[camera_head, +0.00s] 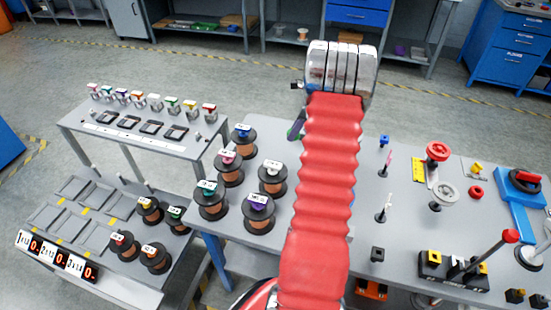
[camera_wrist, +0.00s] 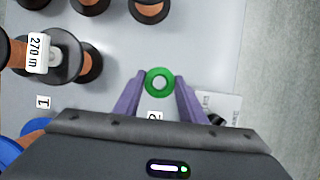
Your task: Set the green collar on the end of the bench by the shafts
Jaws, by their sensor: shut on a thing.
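The green collar (camera_wrist: 160,82) is a small ring with a pale centre, seen in the wrist view. My gripper (camera_wrist: 159,79) has its two purple fingers on either side of the collar and is shut on it. Below them is the grey bench top (camera_wrist: 110,75); the height of the collar over it is hard to tell. In the head view my red-sleeved arm hides most of the gripper and the collar. The bench (camera_head: 345,250) carries thin upright shafts (camera_head: 383,207) right of my arm.
Several copper-wound spools (camera_head: 258,212) stand on the bench left of my arm. A red-topped wheel (camera_head: 436,152), a grey wheel (camera_head: 445,193) and a black block with yellow parts (camera_head: 450,268) stand at the right.

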